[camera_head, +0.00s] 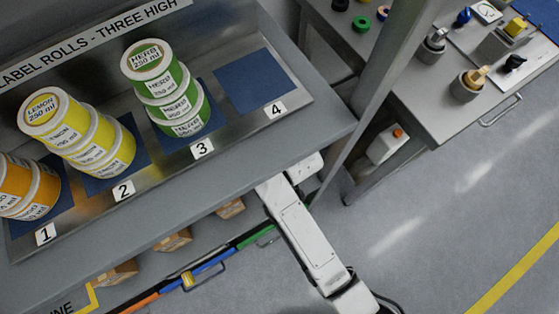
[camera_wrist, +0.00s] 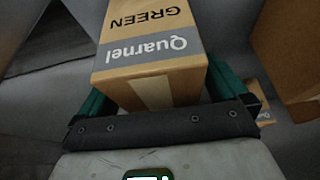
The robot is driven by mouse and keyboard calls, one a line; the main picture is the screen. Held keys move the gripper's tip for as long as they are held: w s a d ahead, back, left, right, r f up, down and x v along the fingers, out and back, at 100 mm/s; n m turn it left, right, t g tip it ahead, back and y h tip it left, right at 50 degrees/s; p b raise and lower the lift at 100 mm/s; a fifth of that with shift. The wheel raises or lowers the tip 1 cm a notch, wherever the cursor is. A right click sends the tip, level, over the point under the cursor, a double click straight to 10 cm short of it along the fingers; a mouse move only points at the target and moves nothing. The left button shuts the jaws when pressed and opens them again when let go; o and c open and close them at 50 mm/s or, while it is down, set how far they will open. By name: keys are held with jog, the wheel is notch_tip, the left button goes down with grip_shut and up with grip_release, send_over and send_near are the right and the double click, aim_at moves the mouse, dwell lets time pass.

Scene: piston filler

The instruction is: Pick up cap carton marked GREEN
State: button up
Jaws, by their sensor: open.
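The cap carton marked GREEN (camera_wrist: 150,60) is a brown cardboard box with a grey band reading "Quarnel" in the wrist view. It fills the upper middle of that view, with a tape strip down its near face. My gripper (camera_wrist: 162,92) is open, with one dark green finger on the carton's left side and one on its right. The carton stands between the fingers; I cannot tell whether they touch it. In the head view my gripper is hidden under the shelf.
Another brown carton (camera_wrist: 288,45) stands close on the right in the wrist view. In the head view, several cartons (camera_head: 172,240) show under the shelf (camera_head: 230,165), which holds stacked label rolls (camera_head: 90,140). A side table (camera_head: 440,110) stands at right, with open floor before it.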

jog(key=shift+f, duration=0.1)
jog(key=shift+c, duration=0.2)
jog(key=c, duration=1.1)
jog(key=shift+r, duration=1.2)
jog(key=s+d, duration=0.4)
jog(key=s, duration=0.3)
jog(key=s+d, duration=0.5)
jog(key=s, duration=0.3)
jog(key=shift+s+d+f, duration=0.15)
jog(key=shift+d, duration=0.1)
